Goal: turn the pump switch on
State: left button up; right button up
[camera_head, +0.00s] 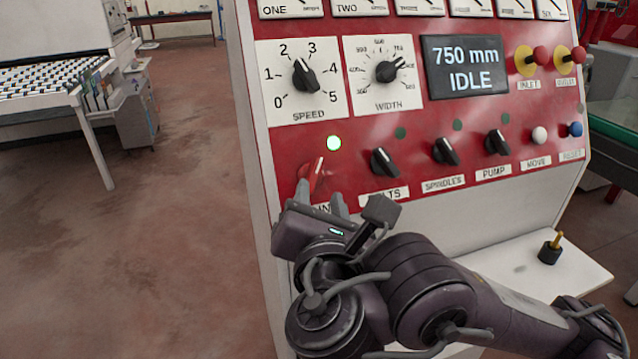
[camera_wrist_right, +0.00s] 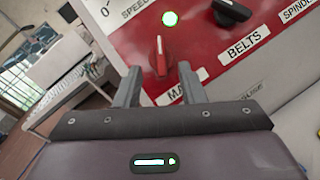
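The pump switch (camera_head: 497,142) is a black knob on the red panel, right of the spindles switch, above the PUMP label (camera_head: 493,171). The small lamp (camera_head: 505,118) above it is dark green and unlit. My right gripper (camera_head: 320,198) is well to the left of the pump switch, at the red main switch (camera_head: 315,178). In the right wrist view the two fingers (camera_wrist_right: 160,78) stand apart, with the red main switch (camera_wrist_right: 160,55) between and just beyond their tips. I cannot tell if they touch it. My left gripper is in neither view.
The lamp above the main switch (camera_head: 333,143) is lit bright green. The black belts switch (camera_head: 384,162) and spindles switch (camera_head: 446,151) sit between my gripper and the pump switch. The display (camera_head: 465,68) reads 750 mm IDLE. A white shelf (camera_head: 500,265) juts out below.

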aim_at(496, 142)
jog(key=k+l, duration=0.1)
jog(key=k, duration=0.9)
